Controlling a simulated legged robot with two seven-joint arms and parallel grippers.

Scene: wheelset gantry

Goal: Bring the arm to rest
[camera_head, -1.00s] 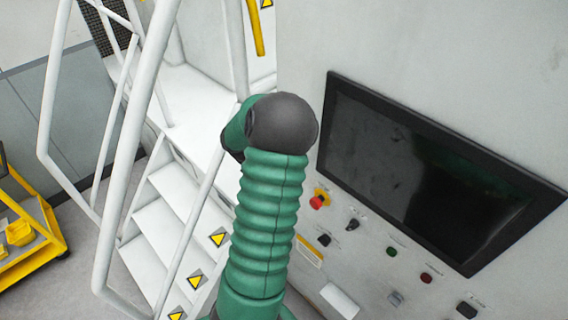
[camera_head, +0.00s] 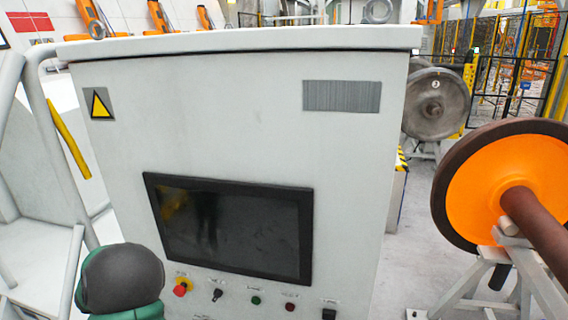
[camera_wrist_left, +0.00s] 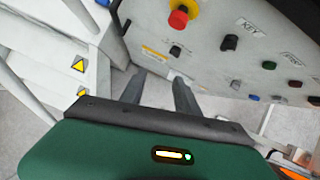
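My left gripper (camera_wrist_left: 159,78) shows in the left wrist view. Its two dark fingers are apart with nothing between them, in front of the control panel's lower edge. In the head view, a green arm link of mine with a dark rounded cap (camera_head: 122,278) stands at the lower left in front of the cabinet. The gripper itself is out of the head view. My right gripper is in neither view.
The grey control cabinet (camera_head: 240,130) has a dark screen (camera_head: 232,228), a red emergency button (camera_head: 182,287) and several small controls. White railings (camera_head: 50,150) stand at the left. An orange wheel (camera_head: 505,190) rests on a stand at the right. Grey floor lies between.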

